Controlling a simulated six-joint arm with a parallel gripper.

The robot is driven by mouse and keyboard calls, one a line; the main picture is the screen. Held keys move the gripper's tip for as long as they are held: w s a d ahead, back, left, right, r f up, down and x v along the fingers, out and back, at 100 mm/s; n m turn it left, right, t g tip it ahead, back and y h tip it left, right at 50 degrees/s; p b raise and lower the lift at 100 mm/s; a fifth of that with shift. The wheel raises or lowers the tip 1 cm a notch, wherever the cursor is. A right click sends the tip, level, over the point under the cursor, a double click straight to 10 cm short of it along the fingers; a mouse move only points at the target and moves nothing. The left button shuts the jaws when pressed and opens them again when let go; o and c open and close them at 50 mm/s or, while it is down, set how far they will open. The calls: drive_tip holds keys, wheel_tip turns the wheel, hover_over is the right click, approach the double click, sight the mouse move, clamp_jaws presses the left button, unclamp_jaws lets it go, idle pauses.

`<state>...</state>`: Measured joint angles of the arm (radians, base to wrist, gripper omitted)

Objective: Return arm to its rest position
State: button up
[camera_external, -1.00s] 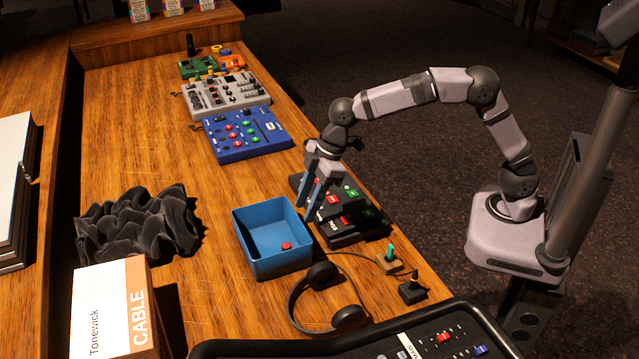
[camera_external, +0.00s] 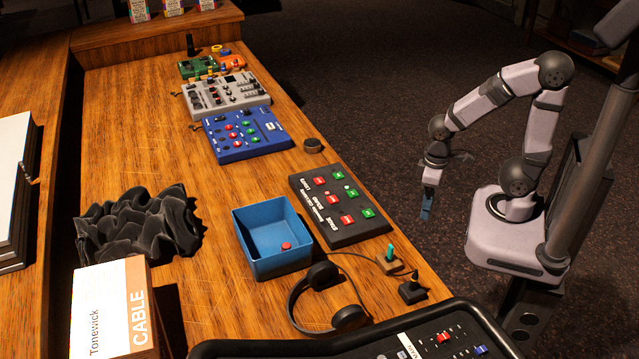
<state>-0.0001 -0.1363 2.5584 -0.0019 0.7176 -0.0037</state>
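My gripper (camera_external: 427,207) hangs over the dark floor to the right of the desk, pointing down, close to my base. Only its blue fingertip area shows, seen edge-on and small, so I cannot tell whether it is open or shut. My arm is folded back above the base, clear of the desk. No held object is visible at the fingers.
The desk (camera_external: 150,120) holds a black button panel (camera_external: 338,222), a blue bin (camera_external: 262,262) with a red piece (camera_external: 286,246) inside, headphones (camera_external: 350,317), a blue mixer (camera_external: 246,148), a grey mixer (camera_external: 226,97), black foam (camera_external: 135,225) and a cable box (camera_external: 115,305). Open floor surrounds the gripper.

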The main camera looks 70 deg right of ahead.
idle(0.3)
wheel_tip(320, 180, up, 6)
drive_tip(key=p, duration=0.6)
idle(0.7)
